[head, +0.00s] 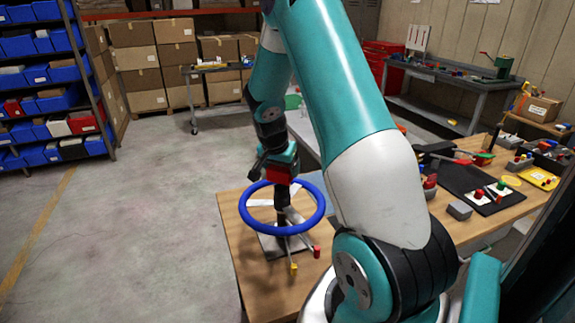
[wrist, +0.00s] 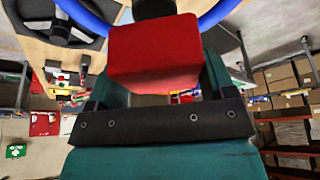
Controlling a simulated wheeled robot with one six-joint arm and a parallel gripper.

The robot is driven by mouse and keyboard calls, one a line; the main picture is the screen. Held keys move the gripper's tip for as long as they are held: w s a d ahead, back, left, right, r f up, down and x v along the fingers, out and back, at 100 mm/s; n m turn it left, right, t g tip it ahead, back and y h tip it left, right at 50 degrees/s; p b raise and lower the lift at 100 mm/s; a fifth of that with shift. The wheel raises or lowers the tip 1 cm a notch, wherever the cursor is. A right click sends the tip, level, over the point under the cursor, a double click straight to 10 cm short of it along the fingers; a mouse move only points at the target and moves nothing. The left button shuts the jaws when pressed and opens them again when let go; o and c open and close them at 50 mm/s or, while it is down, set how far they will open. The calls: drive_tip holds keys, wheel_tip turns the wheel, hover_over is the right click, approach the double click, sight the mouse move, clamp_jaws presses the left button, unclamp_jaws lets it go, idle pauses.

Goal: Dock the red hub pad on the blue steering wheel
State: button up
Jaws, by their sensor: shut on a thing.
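The blue steering wheel (head: 311,224) stands on a dark column with a base plate on the wooden table, its ring facing up. My gripper (head: 281,172) is above the ring, near its far side in the head view. It is shut on the red hub pad (head: 279,179). In the wrist view the red hub pad (wrist: 155,55) is held between the jaws, and part of the blue ring (wrist: 222,12) shows behind it. A dark round piece (wrist: 153,8) is just beyond the pad. I cannot tell whether the pad touches the hub.
Stalks with a red knob (head: 317,251) and a yellow tip (head: 294,267) stick out below the wheel. The wooden table (head: 237,231) carries a black tray (head: 462,181) and several small parts to the right. The floor at left is clear.

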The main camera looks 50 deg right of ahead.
sight(282, 187)
drive_tip(key=shift+f+b, duration=1.5)
drive_tip(key=shift+f, duration=0.95)
drive_tip(key=shift+f+b, duration=0.6)
drive_tip(key=shift+b, duration=0.05)
drive_tip(key=o, duration=0.7)
drive_tip(key=shift+c, duration=0.2)
drive_tip(key=shift+a+r, duration=0.1)
drive_tip(key=shift+p+v, duration=3.35)
drive_tip(key=shift+v, duration=2.1)
